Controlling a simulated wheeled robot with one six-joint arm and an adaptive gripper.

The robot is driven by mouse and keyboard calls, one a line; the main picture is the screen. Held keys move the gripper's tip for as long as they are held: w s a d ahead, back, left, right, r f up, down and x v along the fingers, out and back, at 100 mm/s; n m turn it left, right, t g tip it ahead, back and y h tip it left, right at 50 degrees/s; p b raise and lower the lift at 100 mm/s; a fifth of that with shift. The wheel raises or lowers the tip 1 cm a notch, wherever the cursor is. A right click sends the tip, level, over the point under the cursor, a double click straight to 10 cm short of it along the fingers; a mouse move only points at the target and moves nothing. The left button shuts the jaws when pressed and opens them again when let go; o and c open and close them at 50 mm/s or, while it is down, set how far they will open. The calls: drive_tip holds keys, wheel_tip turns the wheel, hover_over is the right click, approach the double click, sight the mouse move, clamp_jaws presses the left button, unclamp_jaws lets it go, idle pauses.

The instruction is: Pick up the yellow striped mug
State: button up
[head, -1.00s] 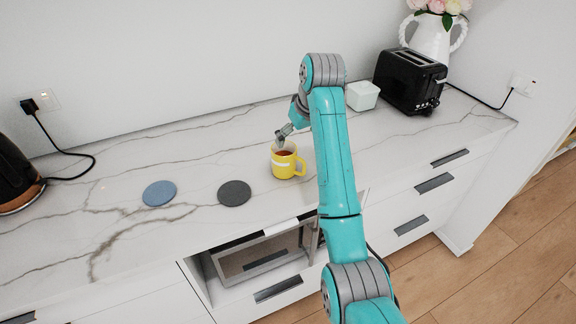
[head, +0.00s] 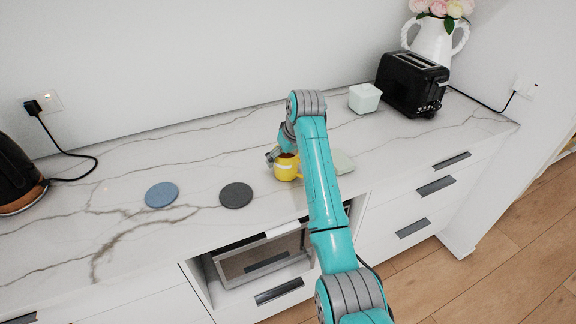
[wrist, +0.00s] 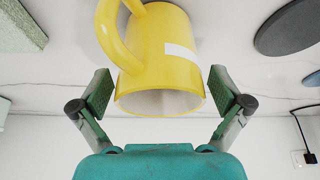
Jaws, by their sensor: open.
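The yellow mug (head: 286,172) stands on the marble counter (head: 110,165), partly covered by my arm and gripper in the head view. In the wrist view the mug (wrist: 180,65) shows a white stripe on its side, and its handle is at the upper left. My gripper (wrist: 165,88) is open. In the head view my gripper (head: 273,155) is at the mug's upper left.
A dark grey coaster (head: 236,195) and a blue coaster (head: 161,195) lie left of the mug. A pale green item (head: 343,161) is just right of my arm. A pale box (head: 364,98), black toaster (head: 411,82) and flower vase (head: 432,42) stand at back right; a kettle (head: 14,175) is far left.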

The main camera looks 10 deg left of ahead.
drive_tip(key=shift+w+a+f, duration=0.1)
drive_tip(key=shift+f, duration=0.25)
drive_tip(key=shift+c, duration=0.3)
drive_tip(key=c, duration=1.5)
drive_tip(key=shift+r, duration=0.15)
